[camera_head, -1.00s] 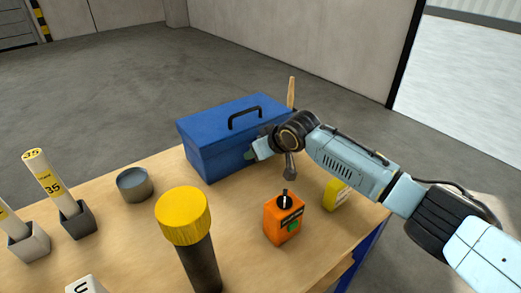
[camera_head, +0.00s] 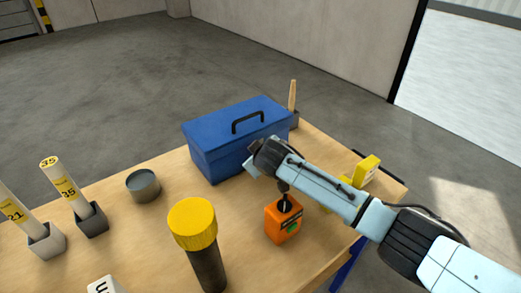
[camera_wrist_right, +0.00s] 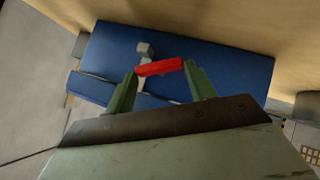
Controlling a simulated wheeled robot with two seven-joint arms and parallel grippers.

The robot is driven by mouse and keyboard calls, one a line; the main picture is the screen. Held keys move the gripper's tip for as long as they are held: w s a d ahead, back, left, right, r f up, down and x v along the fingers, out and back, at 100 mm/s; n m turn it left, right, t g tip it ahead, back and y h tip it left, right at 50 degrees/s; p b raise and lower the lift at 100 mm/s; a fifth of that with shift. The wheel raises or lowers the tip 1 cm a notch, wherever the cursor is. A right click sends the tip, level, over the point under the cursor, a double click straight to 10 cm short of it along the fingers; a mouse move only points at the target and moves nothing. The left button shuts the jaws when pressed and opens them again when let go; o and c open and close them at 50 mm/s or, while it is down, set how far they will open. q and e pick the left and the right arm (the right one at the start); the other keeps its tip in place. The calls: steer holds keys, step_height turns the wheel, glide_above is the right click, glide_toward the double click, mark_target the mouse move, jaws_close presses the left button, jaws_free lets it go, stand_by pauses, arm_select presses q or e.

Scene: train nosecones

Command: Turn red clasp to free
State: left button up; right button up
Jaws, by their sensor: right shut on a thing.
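The red clasp (camera_wrist_right: 160,67) shows in the wrist view as a short bar on the front of the blue toolbox (camera_wrist_right: 235,72), beside a grey fitting (camera_wrist_right: 145,50). My right gripper (camera_wrist_right: 162,76) has its two green fingers on either end of the clasp and is shut on it. The bar lies slightly tilted between the fingers. In the head view the closed blue toolbox (camera_head: 210,160) stands at the back of the table, and my right wrist is at its front face. The clasp and fingertips are hidden there by my wrist. My left gripper is not in view.
An orange box (camera_head: 283,222) stands under my right forearm. A yellow object (camera_head: 367,170) is partly behind the arm. A yellow-capped black cylinder (camera_head: 193,222), a grey round tin (camera_head: 143,186) and holders with labelled tubes (camera_head: 92,220) stand left on the wooden table.

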steer(key=shift+s+a+f+n+t+h, duration=0.1)
steer(key=shift+a+n+t+h, duration=0.05)
steer(key=shift+n+t+h, duration=0.25)
stand_by(0.3)
steer(key=o, duration=1)
step_height(320, 180, up, 10)
steer(key=shift+p, duration=0.7)
